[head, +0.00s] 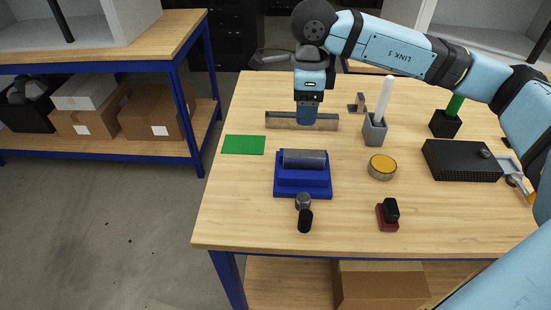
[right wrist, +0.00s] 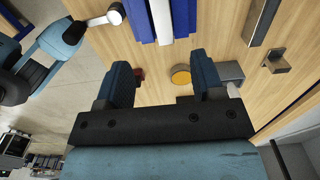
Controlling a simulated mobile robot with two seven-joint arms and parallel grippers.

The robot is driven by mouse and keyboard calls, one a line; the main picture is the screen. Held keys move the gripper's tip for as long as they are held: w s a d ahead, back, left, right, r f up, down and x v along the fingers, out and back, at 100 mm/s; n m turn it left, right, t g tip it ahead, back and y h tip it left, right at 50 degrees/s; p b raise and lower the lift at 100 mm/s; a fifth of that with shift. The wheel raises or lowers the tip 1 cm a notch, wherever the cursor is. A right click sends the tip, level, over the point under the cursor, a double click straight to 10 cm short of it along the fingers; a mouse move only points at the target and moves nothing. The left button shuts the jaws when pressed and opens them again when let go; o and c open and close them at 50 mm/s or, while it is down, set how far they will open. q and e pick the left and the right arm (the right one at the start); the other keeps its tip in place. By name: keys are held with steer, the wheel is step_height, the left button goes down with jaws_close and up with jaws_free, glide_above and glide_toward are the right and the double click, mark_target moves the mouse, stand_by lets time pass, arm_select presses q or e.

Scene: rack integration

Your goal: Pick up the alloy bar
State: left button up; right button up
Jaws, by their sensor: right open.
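The alloy bar, which I take to be the long grey-brown bar (head: 278,120), lies left to right near the back of the table in the head view. In the right wrist view the bar (right wrist: 263,20) is at the upper right, outside the space between the fingers. My right gripper (head: 308,117) points down and overlaps the middle of the bar in the head view, hiding part of it. In the right wrist view its fingers (right wrist: 164,82) are apart with nothing held between them. My left gripper is in neither view.
A blue stand (head: 302,190) holding a grey cylinder (head: 304,158) sits in front of the bar, with a green mat (head: 244,145) to its left. A grey cup (head: 375,132), small bracket (head: 357,102), yellow-topped tin (head: 382,166) and black box (head: 462,160) stand right. The front-left table is clear.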

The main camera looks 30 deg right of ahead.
mark_target(304, 153)
steer(key=f, duration=1.3)
steer(key=shift+s+d+f+p, duration=0.15)
steer(key=shift+d+f+p, duration=0.1)
steer(key=shift+d+p, duration=0.1)
jaws_close()
steer(key=shift+r, duration=0.15)
